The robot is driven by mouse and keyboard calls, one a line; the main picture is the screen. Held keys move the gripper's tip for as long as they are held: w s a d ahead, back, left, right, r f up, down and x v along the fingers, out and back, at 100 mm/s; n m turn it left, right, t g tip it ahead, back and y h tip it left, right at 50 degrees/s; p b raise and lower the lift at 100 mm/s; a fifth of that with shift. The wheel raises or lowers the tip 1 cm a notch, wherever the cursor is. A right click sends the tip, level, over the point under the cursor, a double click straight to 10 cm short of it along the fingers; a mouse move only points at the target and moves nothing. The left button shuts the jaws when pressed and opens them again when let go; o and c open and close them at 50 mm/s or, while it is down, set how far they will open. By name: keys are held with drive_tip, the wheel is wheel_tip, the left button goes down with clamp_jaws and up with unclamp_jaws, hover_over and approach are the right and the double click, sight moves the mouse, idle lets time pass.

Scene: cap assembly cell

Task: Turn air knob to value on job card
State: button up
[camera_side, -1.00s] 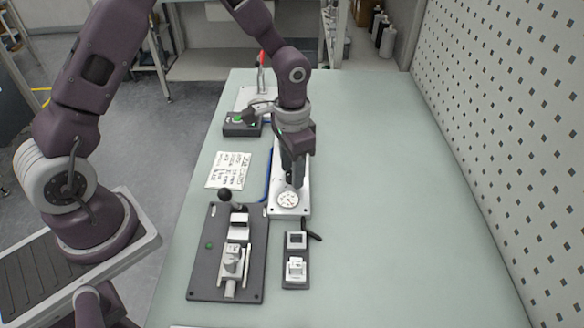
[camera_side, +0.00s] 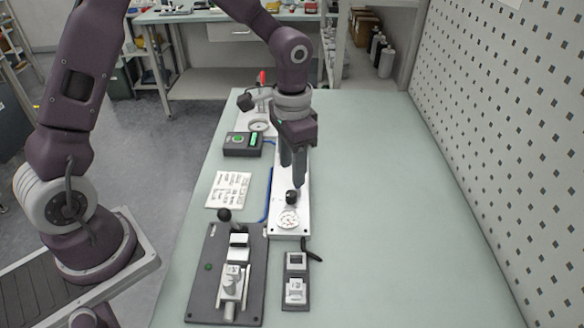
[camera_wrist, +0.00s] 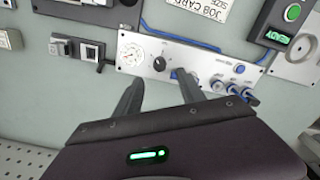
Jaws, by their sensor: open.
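The black air knob (camera_side: 292,197) stands on a white panel (camera_side: 304,226), just behind the round dial gauge (camera_side: 288,219). In the wrist view the knob (camera_wrist: 159,64) shows beyond and between my fingertips, beside the gauge (camera_wrist: 131,54). My gripper (camera_side: 293,174) is open and empty, its fingers pointing down just above and behind the knob; in the wrist view the open fingers (camera_wrist: 159,78) do not hold it. The job card (camera_side: 228,190) lies left of the panel; its writing is too small to read. The wrist view shows only part of the card (camera_wrist: 205,9), upside down. The gauge reading is unclear.
A dark fixture plate (camera_side: 201,290) with a black ball lever (camera_side: 224,215) is at front left. A small switch box (camera_side: 296,290) stands in front of the panel. A box with a green display (camera_side: 242,144) and blue tubing (camera_side: 266,195) lie left. The table's right side is clear.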

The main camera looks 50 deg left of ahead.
sight(291, 193)
drive_tip(key=n, duration=0.5)
drive_tip(key=shift+s, duration=0.15)
drive_tip(key=n, duration=0.2)
drive_tip(key=shift+n, duration=0.4)
drive_tip(key=shift+f+n, duration=0.25)
drive_tip(key=shift+n, duration=0.35)
wheel_tip(291, 193, down, 7)
drive_tip(key=shift+r, duration=0.2)
drive_tip(key=shift+c, duration=0.2)
clamp_jaws()
